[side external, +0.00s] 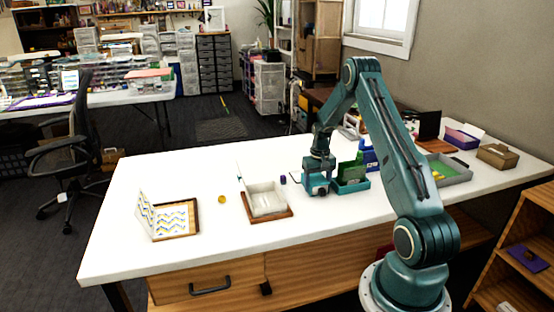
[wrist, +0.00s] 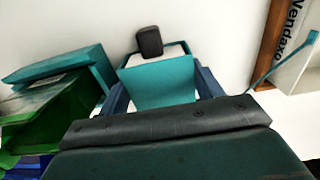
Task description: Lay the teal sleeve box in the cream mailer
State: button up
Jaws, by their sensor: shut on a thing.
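The teal sleeve box (wrist: 160,82) is between the two blue fingers of my gripper (wrist: 163,88) in the wrist view; its pale top edge shows. In the side view my gripper (side external: 318,184) is low over the table, shut on the box, which is hard to separate from the teal gripper there. I cannot tell whether the box touches the table.
A patterned open box (side external: 175,219) and yellow disc (side external: 222,199) are left; a grey tray (side external: 455,174) is right.

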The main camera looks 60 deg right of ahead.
aim_at(318, 180)
jog(key=o, duration=1)
jog(key=shift+o, duration=0.2)
jog(key=shift+f, duration=0.1)
notch_tip(318, 180, up, 14)
jog(key=shift+f, duration=0.15)
jog(key=shift+d, duration=0.1)
